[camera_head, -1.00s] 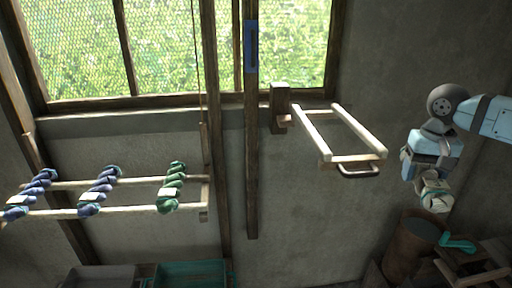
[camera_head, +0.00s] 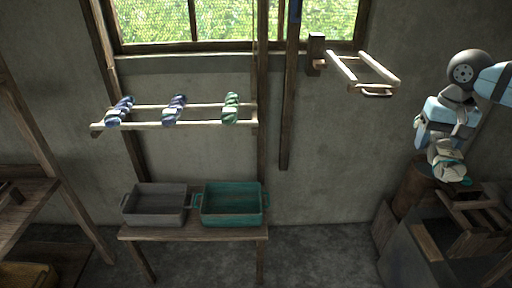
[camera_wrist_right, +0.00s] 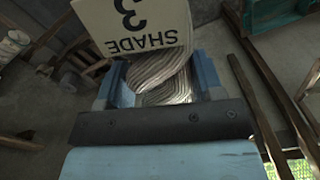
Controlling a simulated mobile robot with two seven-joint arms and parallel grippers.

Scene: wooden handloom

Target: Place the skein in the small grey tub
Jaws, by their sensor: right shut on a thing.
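My right gripper (camera_head: 447,168) is at the far right of the head view, in front of the wall. In the right wrist view its blue fingers (camera_wrist_right: 158,84) are shut on a pale grey-cream twisted skein (camera_wrist_right: 165,80). A cream tag (camera_wrist_right: 135,25) reading "SHADE 3" hangs on the skein and hides part of it. The small grey tub (camera_head: 154,206) stands on a low wooden bench at lower left of centre, far left of the gripper. Its visible inside looks empty. My left gripper is not in view.
A teal tub (camera_head: 232,207) stands right beside the grey one on the bench (camera_head: 195,233). Above, a wall rack (camera_head: 195,123) holds two bluish skeins and a green skein (camera_head: 230,107). A wooden frame (camera_head: 365,70) juts from the wall. A wooden stool (camera_head: 478,210) stands below my right gripper.

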